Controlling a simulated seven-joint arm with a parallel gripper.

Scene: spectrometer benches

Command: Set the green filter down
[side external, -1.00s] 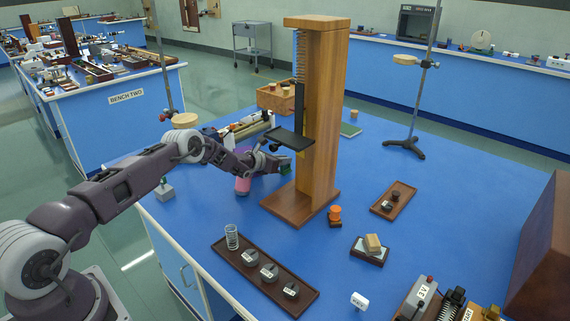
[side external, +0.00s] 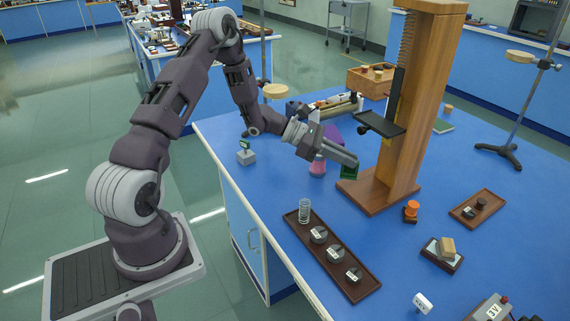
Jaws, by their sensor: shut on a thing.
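My gripper (side external: 347,165) is shut on the green filter (side external: 348,173), a small dark green square at the fingertips. The fingers cover part of the filter. I cannot tell whether its lower edge touches the blue bench top (side external: 290,180).
The tall wooden stand (side external: 408,120) with a black shelf (side external: 381,124) rises right of my gripper. A brown tray (side external: 366,289) with a wire coil and several labelled weights lies in front. A small grey block (side external: 246,157) sits left. Bare blue bench lies between tray and stand.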

